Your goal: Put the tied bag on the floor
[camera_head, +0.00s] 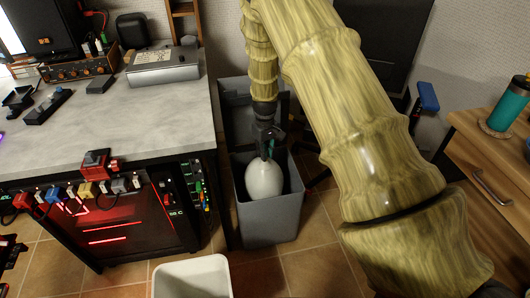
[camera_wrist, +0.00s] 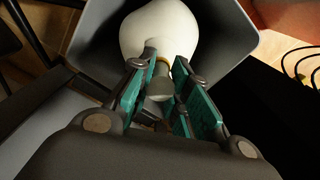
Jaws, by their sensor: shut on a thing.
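The tied bag (camera_head: 264,181) is white and rounded, and hangs neck up inside the opening of a grey bin (camera_head: 270,222). In the wrist view the bag (camera_wrist: 160,32) shows its round body, a yellowish tie and a knotted end between the teal finger pads. My gripper (camera_head: 267,147) points down from above and is shut on the neck of the bag; it also shows in the wrist view (camera_wrist: 164,72). The bottom of the bag is hidden by the bin's front wall, so I cannot tell whether it touches the inside.
A grey-topped workbench (camera_head: 130,130) stands left of the bin, close beside it. A white open container (camera_head: 192,277) stands on the tiled floor (camera_head: 315,262) in front. A wooden cabinet (camera_head: 480,165) with a teal tumbler (camera_head: 508,103) is at right. Some tiled floor is clear right of the bin.

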